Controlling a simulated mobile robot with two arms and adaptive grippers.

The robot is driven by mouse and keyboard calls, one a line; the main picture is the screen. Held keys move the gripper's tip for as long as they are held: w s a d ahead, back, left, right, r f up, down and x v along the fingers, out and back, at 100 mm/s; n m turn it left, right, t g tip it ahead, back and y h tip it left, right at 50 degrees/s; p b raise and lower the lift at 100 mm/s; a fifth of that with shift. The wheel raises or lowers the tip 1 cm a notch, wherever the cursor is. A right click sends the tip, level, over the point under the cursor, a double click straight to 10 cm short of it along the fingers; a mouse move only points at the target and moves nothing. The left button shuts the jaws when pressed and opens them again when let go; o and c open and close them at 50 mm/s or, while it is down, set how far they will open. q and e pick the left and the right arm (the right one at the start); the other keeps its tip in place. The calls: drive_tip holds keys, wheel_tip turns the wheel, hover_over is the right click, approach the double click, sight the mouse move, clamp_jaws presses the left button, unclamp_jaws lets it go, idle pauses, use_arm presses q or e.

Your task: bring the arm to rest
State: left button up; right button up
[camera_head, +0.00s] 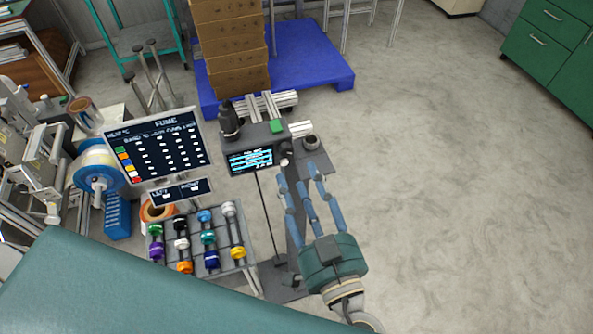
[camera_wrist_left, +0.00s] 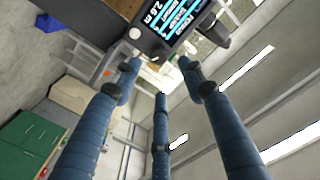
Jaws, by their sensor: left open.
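My left gripper (camera_head: 300,175) has a teal palm and three blue fingers. In the head view it is right of centre, with its fingers pointing up the picture, spread and empty. The fingertips overlap the right side of the grey machine with a small lit screen (camera_head: 250,160); I cannot tell from this view whether they touch it. In the left wrist view the three fingers (camera_wrist_left: 160,85) are spread, with nothing between them, and the machine's screen (camera_wrist_left: 178,22) shows beyond the tips. My right gripper is not in view.
A rack of colored reels (camera_head: 205,262) stands left of my gripper, below a dark sign board (camera_head: 158,148). A blue pallet (camera_head: 315,60) with stacked boxes (camera_head: 228,45) is at the back. Green cabinets (camera_head: 550,45) stand far right. The floor (camera_head: 460,180) right of my gripper is clear.

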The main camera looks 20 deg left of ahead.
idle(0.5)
use_arm(q)
drive_tip(key=w+d+f+m+g+h, duration=0.1)
drive_tip(key=d+f+m+h, duration=0.15)
drive_tip(key=f, duration=0.75)
drive_tip(key=w+d+f+m+g+h, duration=0.15)
drive_tip(key=f+m, duration=0.25)
drive_tip(key=f, duration=0.6)
drive_tip(key=s+a+f+m+g+h+b, duration=0.1)
drive_tip(key=s+f+g, duration=0.15)
drive_tip(key=f, duration=0.65)
drive_tip(key=s+a+f+m+g+h, duration=0.1)
drive_tip(key=s+f+m+h, duration=0.15)
drive_tip(key=f, duration=0.65)
drive_tip(key=s+a+f+g+h+b, duration=0.1)
drive_tip(key=s+a+f+g, duration=0.25)
drive_tip(key=s+f, duration=0.55)
drive_tip(key=s+a+f+g, duration=0.2)
drive_tip(key=s+a+f, duration=0.3)
drive_tip(key=f, duration=0.6)
drive_tip(key=s+a+f+n+g, duration=0.1)
drive_tip(key=s+a+f+n, duration=0.1)
drive_tip(key=s+a+f, duration=0.2)
drive_tip(key=s+a+f+n+g+h, duration=0.1)
drive_tip(key=s+a+f, duration=0.3)
drive_tip(key=s, duration=0.6)
drive_tip(key=shift+s+n+b, duration=0.2)
drive_tip(key=shift+n+b, duration=0.1)
drive_tip(key=shift+n, duration=0.6)
